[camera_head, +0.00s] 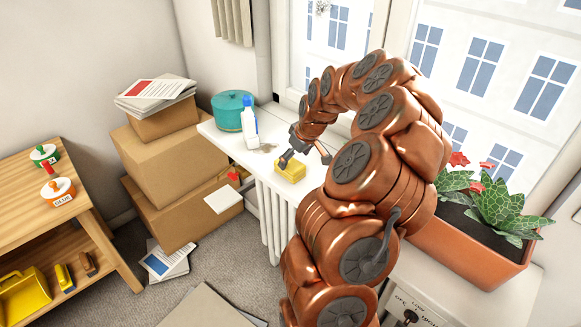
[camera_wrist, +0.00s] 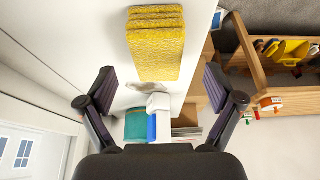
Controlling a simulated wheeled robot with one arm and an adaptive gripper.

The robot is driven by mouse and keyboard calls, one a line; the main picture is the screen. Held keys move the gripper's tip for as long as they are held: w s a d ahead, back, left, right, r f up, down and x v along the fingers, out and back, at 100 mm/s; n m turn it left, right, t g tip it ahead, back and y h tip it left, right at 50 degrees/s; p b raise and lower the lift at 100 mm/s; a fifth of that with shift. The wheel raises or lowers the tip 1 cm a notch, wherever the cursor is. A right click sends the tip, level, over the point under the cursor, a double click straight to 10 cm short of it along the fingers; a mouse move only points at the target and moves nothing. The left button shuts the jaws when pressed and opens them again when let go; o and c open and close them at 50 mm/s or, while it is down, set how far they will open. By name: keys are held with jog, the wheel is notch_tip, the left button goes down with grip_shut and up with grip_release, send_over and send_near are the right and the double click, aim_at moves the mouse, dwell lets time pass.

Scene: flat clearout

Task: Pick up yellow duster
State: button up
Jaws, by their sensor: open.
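The yellow duster (camera_head: 291,170) lies folded on the white windowsill (camera_head: 225,144) in the head view, near the sill's front edge. In the wrist view the duster (camera_wrist: 156,42) shows as a stack of yellow layers, beyond the fingertips and a little left of centre. My gripper (camera_head: 306,159) is right at the duster in the head view, with one finger in front of or beside it. In the wrist view my gripper (camera_wrist: 160,88) has its two fingers wide apart with nothing between them. I cannot tell whether a finger touches the duster.
A white spray bottle (camera_head: 249,122) and a teal pot (camera_head: 232,110) stand on the sill left of the duster. A greyish patch (camera_head: 267,148) lies between. Cardboard boxes (camera_head: 165,160) stand at left, a planter (camera_head: 470,240) at right. A wooden shelf (camera_head: 45,210) is far left.

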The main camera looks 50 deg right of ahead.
aim_at(291, 163)
jog(key=shift+p+x, duration=0.6)
jog(key=shift+x, duration=0.25)
jog(key=shift+p+x, duration=0.65)
jog(key=shift+x, duration=1.2)
jog(key=shift+w+d+r, duration=0.1)
jog(key=shift+d, duration=0.05)
jog(key=c, duration=1.2)
